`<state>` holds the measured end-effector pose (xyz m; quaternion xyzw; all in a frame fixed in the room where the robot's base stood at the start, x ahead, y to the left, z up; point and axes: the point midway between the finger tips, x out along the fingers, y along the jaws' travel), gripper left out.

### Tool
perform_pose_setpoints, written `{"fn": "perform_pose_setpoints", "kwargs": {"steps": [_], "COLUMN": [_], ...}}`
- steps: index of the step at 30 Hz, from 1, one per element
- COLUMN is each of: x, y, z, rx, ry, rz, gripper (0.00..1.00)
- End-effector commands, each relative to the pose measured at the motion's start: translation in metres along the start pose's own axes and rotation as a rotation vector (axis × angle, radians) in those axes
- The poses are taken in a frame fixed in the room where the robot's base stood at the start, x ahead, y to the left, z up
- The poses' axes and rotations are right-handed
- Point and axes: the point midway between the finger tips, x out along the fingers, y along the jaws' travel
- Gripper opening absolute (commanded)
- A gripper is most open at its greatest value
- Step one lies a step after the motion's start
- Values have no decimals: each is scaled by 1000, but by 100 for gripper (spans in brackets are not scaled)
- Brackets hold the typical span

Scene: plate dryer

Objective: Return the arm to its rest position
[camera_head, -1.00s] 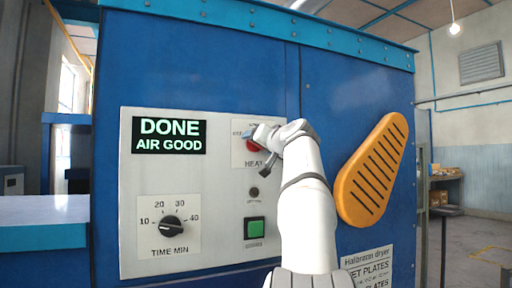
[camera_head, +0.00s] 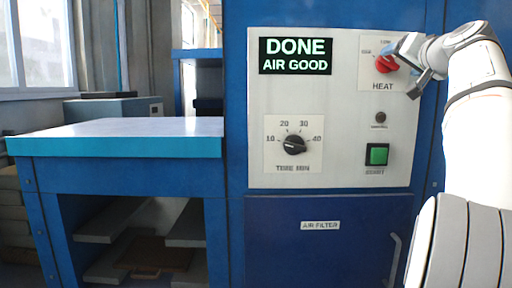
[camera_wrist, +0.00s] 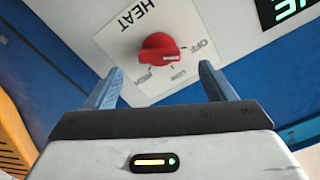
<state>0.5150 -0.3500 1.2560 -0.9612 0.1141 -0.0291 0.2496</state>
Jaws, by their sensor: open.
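My gripper (camera_head: 403,58) is in front of the dryer's control panel at the upper right of the head view. In the wrist view its two blue fingers (camera_wrist: 160,88) are apart with nothing between them. The red HEAT knob (camera_head: 386,63) is just beyond the fingertips; in the wrist view the knob (camera_wrist: 158,54) shows whole, and a gap to the fingers appears there. My white arm reaches up along the right edge of the head view.
The blue dryer carries a display (camera_head: 296,56) reading DONE, AIR GOOD, a black time dial (camera_head: 294,145) and a green button (camera_head: 377,154). A blue table (camera_head: 120,138) with open shelves stands at left. An orange part (camera_wrist: 14,140) shows at the wrist view's left edge.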

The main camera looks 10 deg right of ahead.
Motion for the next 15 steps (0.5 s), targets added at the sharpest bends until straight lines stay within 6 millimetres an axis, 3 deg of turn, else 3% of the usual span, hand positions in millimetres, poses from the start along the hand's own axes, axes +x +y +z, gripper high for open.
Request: {"fn": "perform_pose_setpoints", "kwargs": {"steps": [4, 7, 11, 15], "x": [6, 12, 8, -16], "y": [-18, -43, -80, -115], "z": [11, 36, 90, 151], "rx": [6, 9, -4, -47], "ry": [-66, -174, -365, -571], "rz": [5, 17, 39, 63], "gripper": [76, 76, 76, 76]}}
